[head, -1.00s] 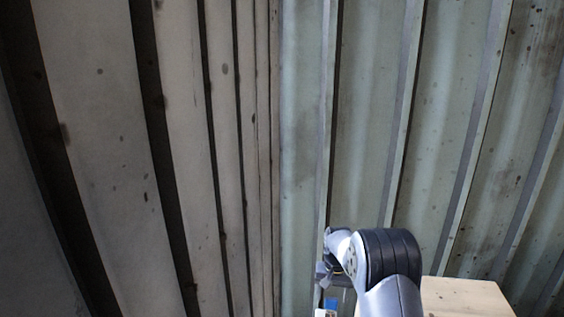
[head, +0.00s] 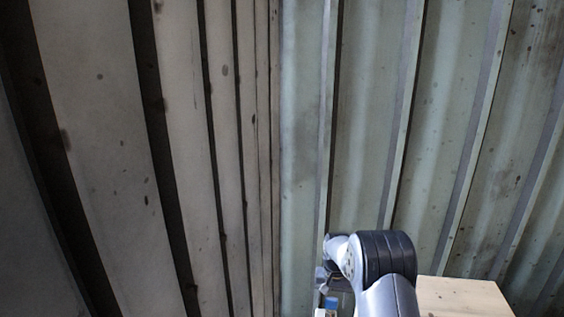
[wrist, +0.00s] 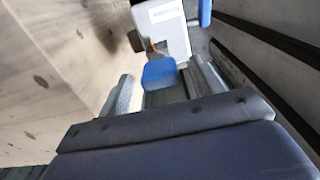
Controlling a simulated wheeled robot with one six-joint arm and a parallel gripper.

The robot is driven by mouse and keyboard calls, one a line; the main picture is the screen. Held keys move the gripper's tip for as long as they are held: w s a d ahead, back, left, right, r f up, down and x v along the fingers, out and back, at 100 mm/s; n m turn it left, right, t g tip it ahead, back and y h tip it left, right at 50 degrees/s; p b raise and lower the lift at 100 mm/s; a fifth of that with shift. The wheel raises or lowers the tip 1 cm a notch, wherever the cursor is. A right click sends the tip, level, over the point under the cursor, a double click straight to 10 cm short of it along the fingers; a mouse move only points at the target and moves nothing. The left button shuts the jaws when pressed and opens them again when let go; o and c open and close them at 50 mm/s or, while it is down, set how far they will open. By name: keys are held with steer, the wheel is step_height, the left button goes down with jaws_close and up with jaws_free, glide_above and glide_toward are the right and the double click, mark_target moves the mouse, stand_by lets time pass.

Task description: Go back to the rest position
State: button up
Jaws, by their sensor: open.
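My gripper (wrist: 161,72) shows in the wrist view with its two grey fingers spread apart. A blue block-like piece (wrist: 160,73) appears between the fingers in the picture; I see no finger touching it. A white body with a small printed label (wrist: 163,28) lies beyond it, with another blue part (wrist: 205,12) at its right. In the head view my arm is at the bottom, right of centre, and the fingers cannot be made out clearly. A small blue part (head: 331,302) shows just left of the arm.
A pale wooden surface (head: 465,297) is at the lower right of the head view, and wood (wrist: 50,70) fills the left of the wrist view. Ribbed metal walls (head: 110,150) meet in a corner. A dark beam (wrist: 265,35) crosses the wrist view's upper right.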

step_height(320, 180, up, 8)
steer(key=p, duration=0.4)
steer(key=shift+r, duration=0.1)
steer(key=s+f+n+b, duration=0.1)
steer(key=s+b, duration=0.6)
steer(key=s, duration=0.1)
steer(key=shift+s+f, duration=0.2)
